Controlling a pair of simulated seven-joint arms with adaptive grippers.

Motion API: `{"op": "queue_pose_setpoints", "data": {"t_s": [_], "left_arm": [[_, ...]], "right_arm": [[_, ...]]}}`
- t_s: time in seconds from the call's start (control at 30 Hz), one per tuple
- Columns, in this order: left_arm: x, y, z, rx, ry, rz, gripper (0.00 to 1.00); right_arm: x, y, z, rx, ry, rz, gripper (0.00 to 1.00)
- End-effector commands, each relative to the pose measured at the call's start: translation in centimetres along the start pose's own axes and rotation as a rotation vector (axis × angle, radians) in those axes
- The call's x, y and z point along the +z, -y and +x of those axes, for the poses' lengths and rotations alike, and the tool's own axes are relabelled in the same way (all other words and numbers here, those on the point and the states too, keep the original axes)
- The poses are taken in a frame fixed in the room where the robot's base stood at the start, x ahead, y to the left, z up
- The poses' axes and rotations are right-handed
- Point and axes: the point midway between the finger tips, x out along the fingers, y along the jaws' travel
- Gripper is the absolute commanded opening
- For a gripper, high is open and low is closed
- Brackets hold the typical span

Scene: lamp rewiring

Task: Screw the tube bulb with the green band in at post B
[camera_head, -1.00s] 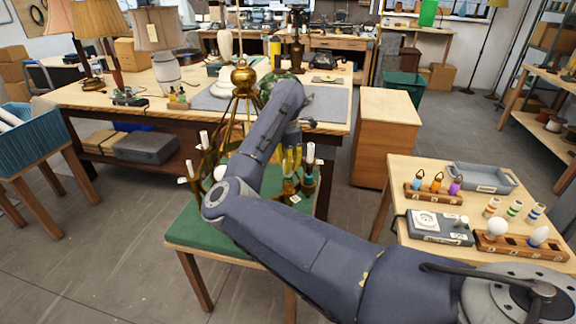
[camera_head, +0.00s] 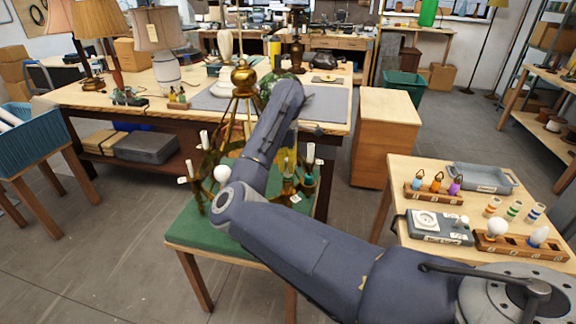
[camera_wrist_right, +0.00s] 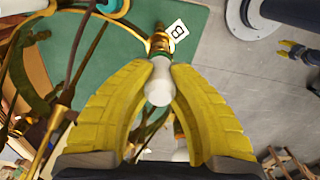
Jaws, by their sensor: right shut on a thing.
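The brass chandelier (camera_head: 243,78) stands on a green-topped table (camera_head: 215,232), partly hidden by my right arm. In the right wrist view my right gripper (camera_wrist_right: 159,82) is shut on a white tube bulb (camera_wrist_right: 158,90). The bulb is in line with a brass socket post (camera_wrist_right: 159,45), beside a tag marked B (camera_wrist_right: 178,30). A little green shows at the socket end, but I cannot tell if it is the bulb's band, nor how deep the bulb sits. A small yellow-fingered gripper, apparently my left (camera_wrist_right: 290,48), shows at the right edge, too small to judge.
A white globe bulb (camera_head: 222,173) and white tubes stand on other chandelier arms close by. The right-hand table holds a grey tray (camera_head: 483,178), a tester box (camera_head: 438,227) and a wooden bulb rack (camera_head: 513,248). Floor lies open left of the green table.

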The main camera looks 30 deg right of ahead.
Motion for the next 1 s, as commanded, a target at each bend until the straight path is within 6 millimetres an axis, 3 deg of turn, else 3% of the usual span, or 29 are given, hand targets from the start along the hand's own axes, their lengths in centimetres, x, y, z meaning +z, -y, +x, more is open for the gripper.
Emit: {"op": "queue_pose_setpoints", "data": {"t_s": [0.3, 0.77, 1.0], "left_arm": [[-0.01, 0.01, 0.00, 0.000, 0.000, 0.000, 0.44], [-0.01, 0.01, 0.00, 0.000, 0.000, 0.000, 0.44], [-0.01, 0.01, 0.00, 0.000, 0.000, 0.000, 0.44]], "right_arm": [[0.11, -0.05, 0.00, -0.003, 0.001, 0.305, 0.00], [0.11, -0.05, 0.02, -0.004, 0.001, 0.365, 0.00], [0.10, -0.05, 0.03, -0.007, 0.001, 0.661, 0.00]]}}
